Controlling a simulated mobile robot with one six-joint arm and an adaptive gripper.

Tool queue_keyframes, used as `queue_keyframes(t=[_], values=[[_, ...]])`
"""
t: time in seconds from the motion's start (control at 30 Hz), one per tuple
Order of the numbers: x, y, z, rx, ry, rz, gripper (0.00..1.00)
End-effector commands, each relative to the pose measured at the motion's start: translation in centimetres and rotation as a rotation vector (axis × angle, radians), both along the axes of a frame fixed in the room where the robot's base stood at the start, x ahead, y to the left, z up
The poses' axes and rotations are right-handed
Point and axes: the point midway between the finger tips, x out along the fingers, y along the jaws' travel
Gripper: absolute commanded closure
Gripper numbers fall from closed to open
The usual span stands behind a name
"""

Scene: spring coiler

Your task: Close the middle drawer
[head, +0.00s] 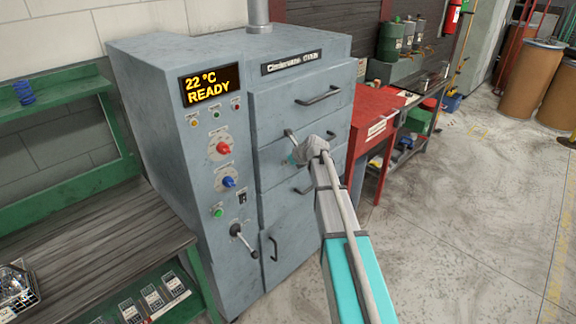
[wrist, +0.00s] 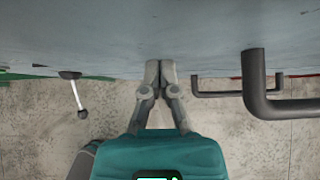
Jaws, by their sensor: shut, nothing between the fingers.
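The middle drawer (head: 272,166) is a grey front in the grey oven cabinet, below the top drawer (head: 290,108). It looks almost flush; I cannot tell whether a small gap remains. Its dark bar handle (head: 289,135) is partly hidden by my arm. My gripper (head: 297,157) is at the drawer front, just below the handle. In the wrist view my gripper (wrist: 158,68) has its fingers together and empty, their tips at or very near the grey face (wrist: 110,35). The near handle (wrist: 262,88) lies to the right, clear of the fingers.
A lever (head: 242,240) projects from the control panel at left. The floor at right (head: 450,210) is clear.

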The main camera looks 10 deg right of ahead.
Motion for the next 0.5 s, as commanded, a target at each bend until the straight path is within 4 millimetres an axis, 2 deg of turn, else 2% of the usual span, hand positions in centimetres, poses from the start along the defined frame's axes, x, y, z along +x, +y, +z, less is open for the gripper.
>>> queue_keyframes(t=[0.5], values=[[0.38, -0.66, 0.21, 0.009, -0.008, -0.012, 1.0]])
